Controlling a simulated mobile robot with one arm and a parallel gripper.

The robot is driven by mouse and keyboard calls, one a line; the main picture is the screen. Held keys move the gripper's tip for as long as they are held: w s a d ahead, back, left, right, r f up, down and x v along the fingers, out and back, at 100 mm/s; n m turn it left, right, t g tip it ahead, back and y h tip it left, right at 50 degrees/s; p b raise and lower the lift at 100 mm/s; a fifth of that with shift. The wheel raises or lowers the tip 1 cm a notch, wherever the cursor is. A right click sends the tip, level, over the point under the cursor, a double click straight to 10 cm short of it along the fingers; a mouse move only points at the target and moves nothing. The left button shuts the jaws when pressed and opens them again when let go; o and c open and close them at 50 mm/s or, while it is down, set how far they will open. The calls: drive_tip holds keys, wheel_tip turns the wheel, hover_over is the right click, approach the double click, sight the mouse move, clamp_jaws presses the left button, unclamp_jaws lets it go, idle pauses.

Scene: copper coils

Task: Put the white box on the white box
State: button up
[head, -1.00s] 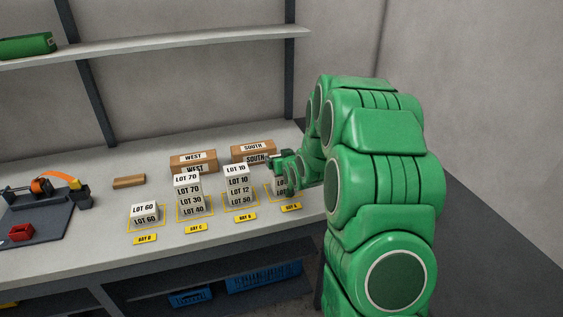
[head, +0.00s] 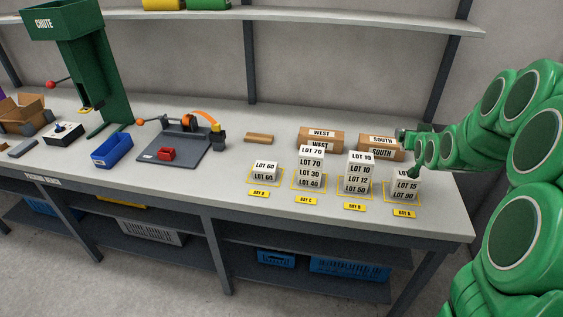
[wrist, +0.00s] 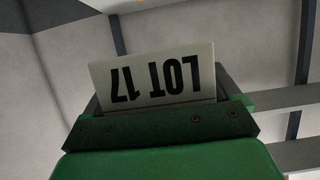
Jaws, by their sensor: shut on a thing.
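My gripper (head: 409,153) is at the right-hand stack of white boxes, in the bay at the right end of the bench. In the wrist view it is shut on a white box marked LOT 17 (wrist: 155,75). In the head view a white box (head: 405,173) shows partly under my fingers, on top of the white LOT 15 box (head: 406,185) and the LOT 90 box (head: 403,195). My fingers hide much of its label, so I cannot tell whether it is the held one. Other white stacks are topped by LOT 10 (head: 361,157), LOT 70 (head: 311,151) and LOT 60 (head: 265,166).
A tape dispenser (head: 187,125), blue bin (head: 112,151) and green chute (head: 85,70) are to the left. Yellow bay labels (head: 404,212) line the front. A shelf (head: 300,22) runs above.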

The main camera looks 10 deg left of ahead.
drive_tip(key=a, duration=0.8)
drive_tip(key=w+a, duration=0.1)
drive_tip(key=a, duration=0.4)
drive_tip(key=shift+r, duration=0.4)
drive_tip(key=s+a+f, duration=0.1)
drive_tip(key=s+a, duration=0.4)
drive_tip(key=a, duration=0.4)
drive_tip(key=s+a, duration=0.4)
drive_tip(key=a, duration=0.5)
drive_tip(key=s+a+f, duration=0.1)
drive_tip(key=s+a, duration=0.4)
drive_tip(key=a, duration=0.4)
hover_over(266, 163)
drive_tip(key=shift+f, duration=4.95)
drive_tip(key=shift+w+f, duration=0.1)
drive_tip(key=shift+f, duration=1.55)
drive_tip(key=shift+f, duration=0.1)
